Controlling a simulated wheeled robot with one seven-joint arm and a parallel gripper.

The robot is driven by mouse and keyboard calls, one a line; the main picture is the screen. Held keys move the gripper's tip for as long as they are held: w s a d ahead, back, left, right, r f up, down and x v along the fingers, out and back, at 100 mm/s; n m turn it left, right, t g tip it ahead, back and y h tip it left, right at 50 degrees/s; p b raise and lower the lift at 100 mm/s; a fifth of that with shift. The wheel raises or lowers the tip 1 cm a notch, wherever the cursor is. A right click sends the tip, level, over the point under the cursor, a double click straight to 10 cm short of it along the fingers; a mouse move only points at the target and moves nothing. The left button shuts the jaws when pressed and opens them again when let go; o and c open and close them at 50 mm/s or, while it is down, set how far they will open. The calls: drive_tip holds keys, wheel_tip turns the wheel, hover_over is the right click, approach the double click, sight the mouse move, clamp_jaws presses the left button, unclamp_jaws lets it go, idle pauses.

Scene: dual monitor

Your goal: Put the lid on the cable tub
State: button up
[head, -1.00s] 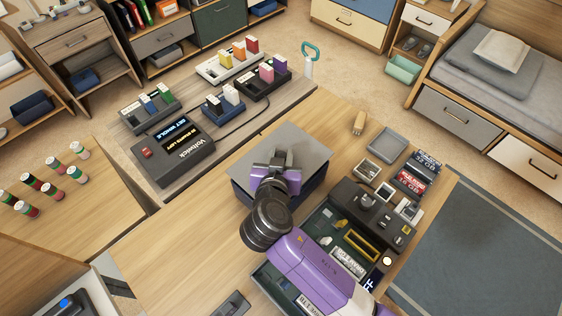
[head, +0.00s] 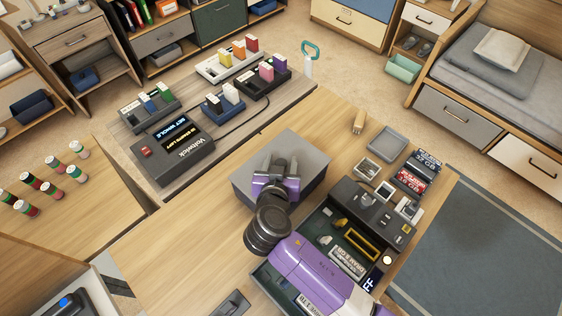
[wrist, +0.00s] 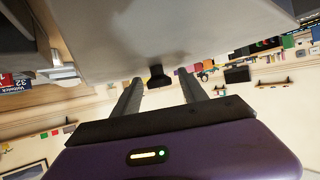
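A grey lid (head: 300,148) covers the cable tub (head: 308,190) in the middle of the table in the head view. Its grey top is level, and the sides below it now look grey. I cannot see whether the lid is fully seated. In the wrist view, the grey lid (wrist: 170,30) fills the top, with a dark knob (wrist: 158,76) at its edge. My gripper (wrist: 160,84) is open, with one finger on each side of the knob and gaps between. It also shows in the head view (head: 281,166). The tub's inside is hidden.
A dark charger (head: 180,142) and several card holders stand behind left. An electronics tray (head: 345,235) with small parts lies right of my arm. A grey empty tray (head: 387,143) and a small wooden piece (head: 358,124) lie behind right.

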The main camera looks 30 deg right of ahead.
drive_tip(key=shift+r, duration=0.25)
drive_tip(key=b+v, duration=0.1)
drive_tip(key=v, duration=1.1)
drive_tip(key=shift+f, duration=0.1)
